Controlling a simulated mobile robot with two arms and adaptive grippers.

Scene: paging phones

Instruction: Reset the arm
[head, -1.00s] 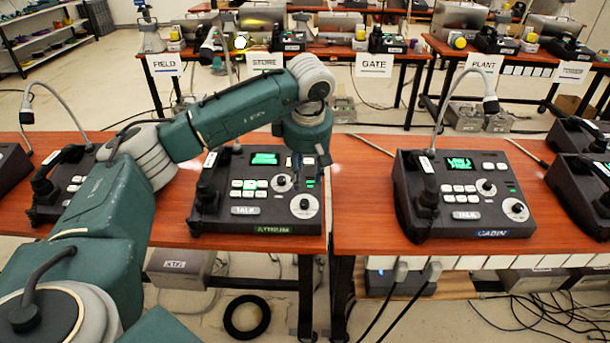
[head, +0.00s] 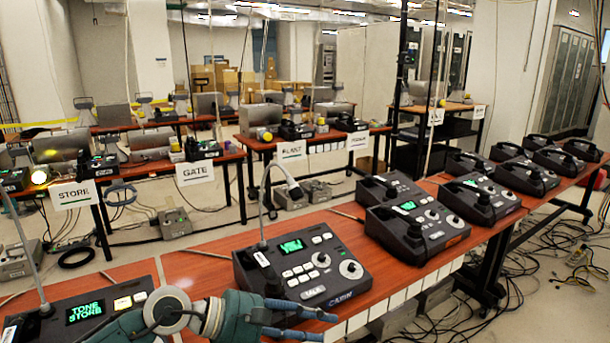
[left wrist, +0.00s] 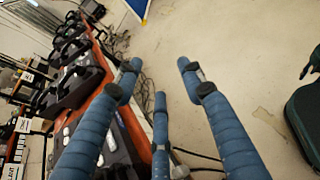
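My left arm, in green and grey, comes in at the bottom of the head view. My left gripper (head: 328,327) is low in front of the table edge, by the front of the phone labelled CABIN (head: 300,268), with its blue fingers pointing right. In the left wrist view the gripper (left wrist: 160,72) has its blue fingers spread apart with nothing between them, and bare floor shows beyond. My right gripper is not in view.
A phone with a screen reading TONE STORE (head: 85,308) is at lower left, partly behind my arm. Several more phones stand on the table to the right. Cables lie on the floor (head: 455,320). Rear tables carry STORE (head: 75,194) and GATE (head: 195,173) signs.

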